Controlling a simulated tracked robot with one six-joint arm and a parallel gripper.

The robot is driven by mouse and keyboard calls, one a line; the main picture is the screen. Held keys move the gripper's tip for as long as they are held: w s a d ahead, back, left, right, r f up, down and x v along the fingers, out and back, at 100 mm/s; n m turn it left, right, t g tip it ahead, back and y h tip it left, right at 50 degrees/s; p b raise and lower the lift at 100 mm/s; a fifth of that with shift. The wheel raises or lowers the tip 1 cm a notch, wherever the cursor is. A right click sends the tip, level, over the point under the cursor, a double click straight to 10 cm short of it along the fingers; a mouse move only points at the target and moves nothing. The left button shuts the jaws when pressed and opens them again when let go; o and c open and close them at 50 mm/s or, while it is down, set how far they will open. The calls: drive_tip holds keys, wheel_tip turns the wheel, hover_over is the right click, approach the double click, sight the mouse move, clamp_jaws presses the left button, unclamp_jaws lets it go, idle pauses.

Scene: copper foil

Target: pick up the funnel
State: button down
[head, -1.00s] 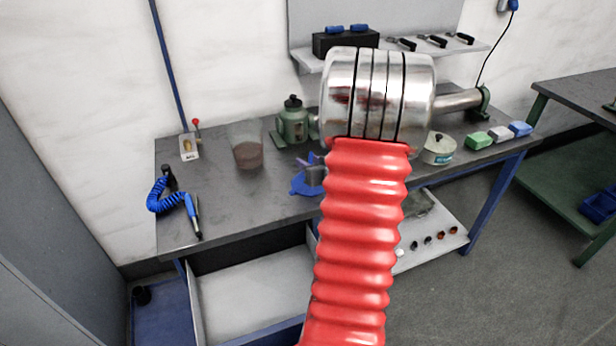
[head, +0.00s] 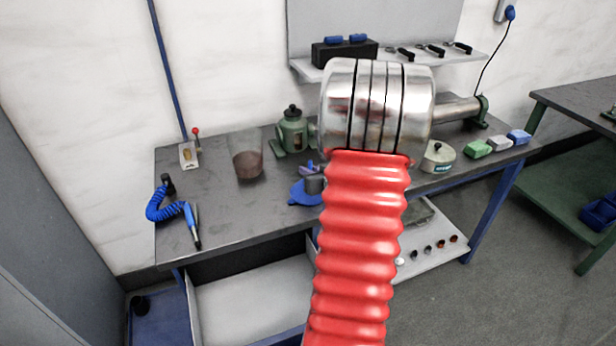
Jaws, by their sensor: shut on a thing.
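My gripper is not visible; my silver wrist and red ribbed arm stand in front of where it would be. I cannot make out a funnel for certain. Whether anything is held is hidden.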

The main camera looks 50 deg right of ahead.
wheel_tip(320, 180, up, 10)
idle(0.6)
drive_tip(key=shift+f, duration=0.15)
